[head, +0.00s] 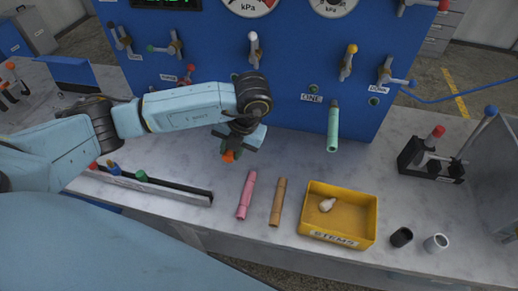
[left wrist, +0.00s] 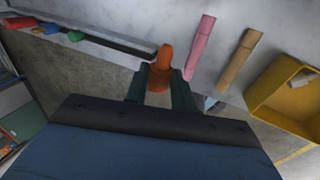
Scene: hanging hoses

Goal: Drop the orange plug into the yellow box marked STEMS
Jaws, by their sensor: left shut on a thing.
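The orange plug (left wrist: 161,70) is held between the two fingers of my left gripper (left wrist: 161,88) in the left wrist view. In the head view the plug (head: 229,155) shows as a small orange piece below my left gripper (head: 232,148), above the grey worktop. The yellow box (head: 340,236) with a STEMS label stands at the front of the worktop, to the right of the gripper. A small white piece (head: 327,204) lies in it. Part of the box (left wrist: 281,97) shows at the right of the left wrist view. My right gripper is in neither view.
A pink hose (head: 246,195) and a tan hose (head: 278,202) lie between the gripper and the box. A green hose (head: 333,127) hangs from the blue panel behind the box. A black cup (head: 401,237) and a white cup (head: 436,243) stand right of it.

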